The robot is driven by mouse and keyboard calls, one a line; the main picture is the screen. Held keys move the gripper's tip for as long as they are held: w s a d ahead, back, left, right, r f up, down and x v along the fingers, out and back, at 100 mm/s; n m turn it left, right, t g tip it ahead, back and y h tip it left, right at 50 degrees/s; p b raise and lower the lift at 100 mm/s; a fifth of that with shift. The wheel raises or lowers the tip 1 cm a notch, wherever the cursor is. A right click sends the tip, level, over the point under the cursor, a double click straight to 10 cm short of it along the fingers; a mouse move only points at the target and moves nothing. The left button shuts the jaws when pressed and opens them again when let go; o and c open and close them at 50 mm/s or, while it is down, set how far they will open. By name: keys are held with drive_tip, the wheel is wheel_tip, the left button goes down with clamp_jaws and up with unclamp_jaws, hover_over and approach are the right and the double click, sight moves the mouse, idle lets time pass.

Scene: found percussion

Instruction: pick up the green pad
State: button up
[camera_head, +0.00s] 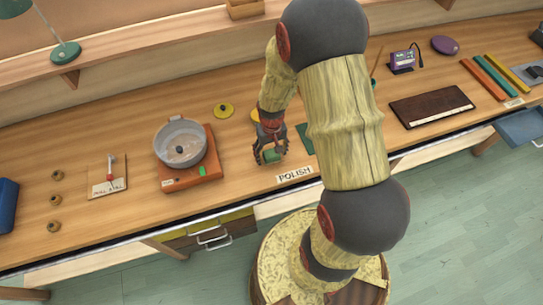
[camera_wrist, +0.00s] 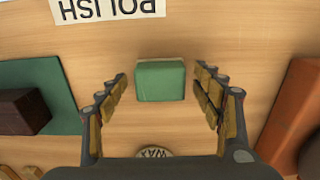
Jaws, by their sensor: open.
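The green pad (camera_wrist: 160,81) is a small block lying on the wooden bench, centred in the wrist view. In the head view the green pad (camera_head: 271,155) shows beneath my gripper (camera_head: 271,156), partly hidden by the fingers. My gripper (camera_wrist: 161,100) is open, with one finger on each side of the pad. Bare wood shows between the pad and both fingers in the wrist view, so they look apart from it. I cannot tell the exact height of the fingertips above the bench.
A "POLISH" label (camera_wrist: 108,8) lies close to the pad. A dark block (camera_wrist: 24,112) rests on a flat green sheet (camera_wrist: 46,88) to one side. An orange-brown board (camera_wrist: 292,118) lies on the other side. A round "WAX" tin (camera_wrist: 154,152) is near my gripper's palm.

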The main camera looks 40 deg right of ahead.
sight(272, 153)
drive_tip(key=shift+c, duration=0.4)
drive_tip(key=c, duration=1.1)
drive_tip(key=shift+c, duration=0.5)
drive_tip(key=shift+r, duration=0.15)
drive_tip(key=shift+r, duration=0.5)
wheel_tip(272, 153, up, 2)
drive_tip(key=shift+r+p, duration=0.25)
drive_tip(key=shift+p, duration=0.05)
drive_tip(key=s+d+r+p, duration=0.1)
drive_tip(key=s+r, duration=0.8)
drive_tip(key=s, duration=0.5)
drive_tip(key=shift+d+r+p, duration=0.2)
drive_tip(key=shift+d+p, duration=0.05)
drive_tip(key=shift+p, duration=0.1)
